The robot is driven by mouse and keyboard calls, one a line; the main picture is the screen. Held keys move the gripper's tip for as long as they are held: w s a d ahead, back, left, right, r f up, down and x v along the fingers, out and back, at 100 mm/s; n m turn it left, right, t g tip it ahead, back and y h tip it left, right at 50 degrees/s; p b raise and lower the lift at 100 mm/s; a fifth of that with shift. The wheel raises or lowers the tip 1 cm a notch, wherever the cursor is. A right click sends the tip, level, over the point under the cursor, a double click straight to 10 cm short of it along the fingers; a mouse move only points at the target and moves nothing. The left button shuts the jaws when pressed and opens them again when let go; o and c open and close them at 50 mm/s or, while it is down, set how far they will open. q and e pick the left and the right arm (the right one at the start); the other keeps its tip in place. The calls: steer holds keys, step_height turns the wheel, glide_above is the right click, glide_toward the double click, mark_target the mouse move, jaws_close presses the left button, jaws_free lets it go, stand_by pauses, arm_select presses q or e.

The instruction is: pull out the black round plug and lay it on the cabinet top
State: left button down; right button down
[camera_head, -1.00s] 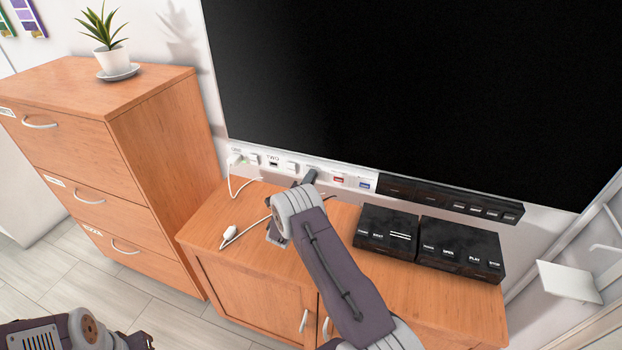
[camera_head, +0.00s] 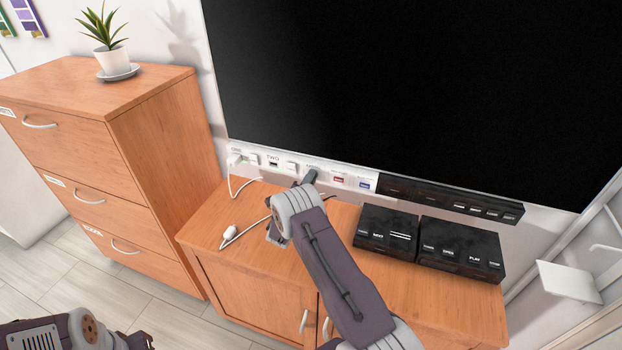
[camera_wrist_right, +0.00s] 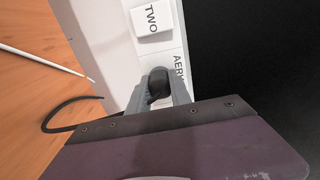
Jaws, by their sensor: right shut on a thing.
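The black round plug (camera_wrist_right: 157,82) shows in the right wrist view at the white socket strip, beside a label starting "AER". My right gripper (camera_wrist_right: 162,94) is shut on it, one finger on each side. I cannot tell how deep the plug sits. A black cable (camera_wrist_right: 66,105) curves out to the left below it. The cabinet top (camera_head: 262,232) is wood.
A white plug (camera_head: 230,232) on a white cable lies on the left of the cabinet top. Two black boxes (camera_head: 387,235) (camera_head: 460,252) stand on its right half. A large black screen (camera_head: 420,90) rises behind. A wooden drawer unit (camera_head: 155,150) stands left.

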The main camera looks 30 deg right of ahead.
steer(key=shift+s+a, duration=0.1)
steer(key=shift+s+a, duration=0.1)
steer(key=shift+p+v, duration=1.25)
steer(key=shift+v, duration=1.5)
